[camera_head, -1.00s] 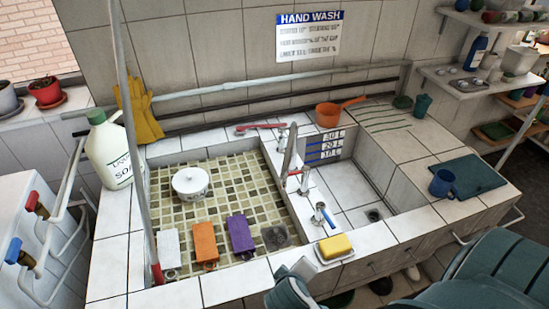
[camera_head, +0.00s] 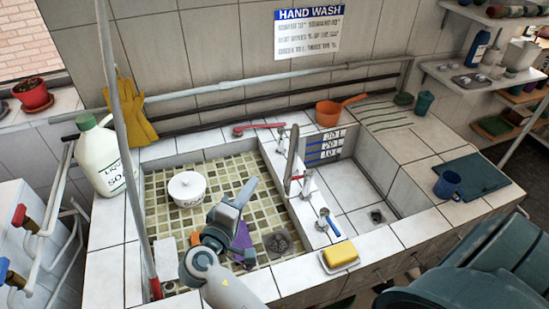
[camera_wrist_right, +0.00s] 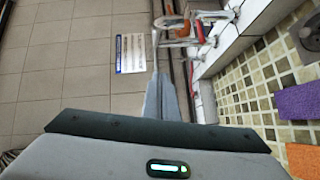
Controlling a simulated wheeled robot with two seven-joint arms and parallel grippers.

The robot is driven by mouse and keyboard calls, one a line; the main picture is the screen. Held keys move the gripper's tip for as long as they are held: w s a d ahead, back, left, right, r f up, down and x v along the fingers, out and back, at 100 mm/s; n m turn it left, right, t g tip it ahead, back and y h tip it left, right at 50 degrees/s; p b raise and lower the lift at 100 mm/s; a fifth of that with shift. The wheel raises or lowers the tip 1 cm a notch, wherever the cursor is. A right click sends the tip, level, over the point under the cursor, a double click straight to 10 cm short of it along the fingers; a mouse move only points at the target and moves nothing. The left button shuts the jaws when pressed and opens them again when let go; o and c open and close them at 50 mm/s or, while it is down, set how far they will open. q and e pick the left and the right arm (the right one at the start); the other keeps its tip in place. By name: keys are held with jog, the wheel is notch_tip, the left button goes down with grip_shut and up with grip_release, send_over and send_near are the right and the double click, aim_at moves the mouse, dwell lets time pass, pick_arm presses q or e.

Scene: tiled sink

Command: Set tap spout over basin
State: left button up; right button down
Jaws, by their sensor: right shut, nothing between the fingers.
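The tap spout (camera_head: 291,156) is a grey bar on the tiled divider between two basins, seen nearly end-on from my head. A red tap handle (camera_head: 297,178) and a blue tap handle (camera_head: 328,219) are near it. The mosaic basin (camera_head: 163,205) lies left of the divider and the white-tiled basin (camera_head: 358,220) right of it. My right gripper (camera_head: 247,184) is shut and empty above the mosaic basin, left of the spout and apart from it. Its closed fingers show in the right wrist view (camera_wrist_right: 164,98). My left gripper is out of view.
A white pot (camera_head: 187,188) stands in the mosaic basin. My right arm partly hides an orange block (camera_head: 195,239) and a purple block (camera_head: 242,237). A yellow soap bar (camera_head: 338,253) lies on the front rim. A thin upright pole (camera_head: 124,130) stands at the left.

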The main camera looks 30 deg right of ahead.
aim_at(291, 156)
jog(key=shift+w+a+r, duration=0.1)
jog(key=shift+a+r, duration=0.05)
jog(key=shift+r, duration=0.4)
jog(key=w+d+f, duration=0.1)
jog(key=w+d, duration=0.2)
jog(key=d, duration=0.8)
jog(key=shift+f, duration=0.2)
jog(key=shift+d, duration=0.25)
